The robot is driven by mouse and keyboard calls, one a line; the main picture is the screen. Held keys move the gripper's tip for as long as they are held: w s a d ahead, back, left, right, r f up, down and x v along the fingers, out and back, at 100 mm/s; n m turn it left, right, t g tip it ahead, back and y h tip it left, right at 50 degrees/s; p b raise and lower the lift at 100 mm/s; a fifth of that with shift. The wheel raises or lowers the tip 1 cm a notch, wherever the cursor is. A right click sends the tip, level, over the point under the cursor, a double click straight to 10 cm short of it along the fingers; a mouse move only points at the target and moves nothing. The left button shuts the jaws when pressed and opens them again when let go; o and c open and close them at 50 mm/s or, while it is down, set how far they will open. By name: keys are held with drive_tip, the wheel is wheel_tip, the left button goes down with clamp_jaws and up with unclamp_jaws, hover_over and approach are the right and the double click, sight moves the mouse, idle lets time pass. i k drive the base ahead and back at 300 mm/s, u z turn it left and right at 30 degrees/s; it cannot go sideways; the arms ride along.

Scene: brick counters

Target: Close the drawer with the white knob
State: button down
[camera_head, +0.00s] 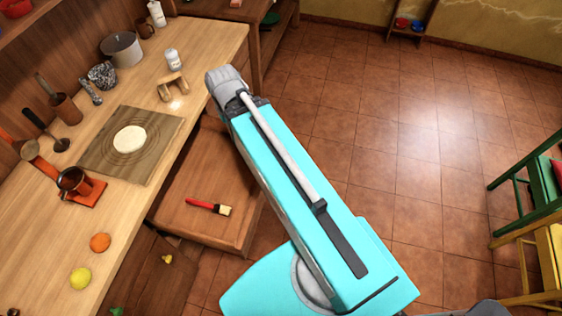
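A wooden drawer-like piece (200,176) juts out from under the counter, left of my turquoise arm. Its flat surface is bare apart from a brush (208,207) with a red handle and pale bristles. I see no white knob; my arm covers part of this piece's right side. A small yellow knob (168,259) shows on the wooden front (150,280) lower left. My arm reaches up from the bottom, and its grey joint is beside the counter's right edge. My gripper's fingers do not show.
The wooden counter (205,50) holds a board with dough (130,139), a pot (122,49), cups, a small wooden stand (173,88) and fruit. Tiled floor (400,150) is open to the right. Green (530,195) and yellow (545,250) chairs stand at the right edge.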

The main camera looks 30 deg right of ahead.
sight(208, 167)
drive_tip(key=z, duration=0.3)
drive_tip(key=k, duration=0.95)
drive_tip(key=u, duration=0.5)
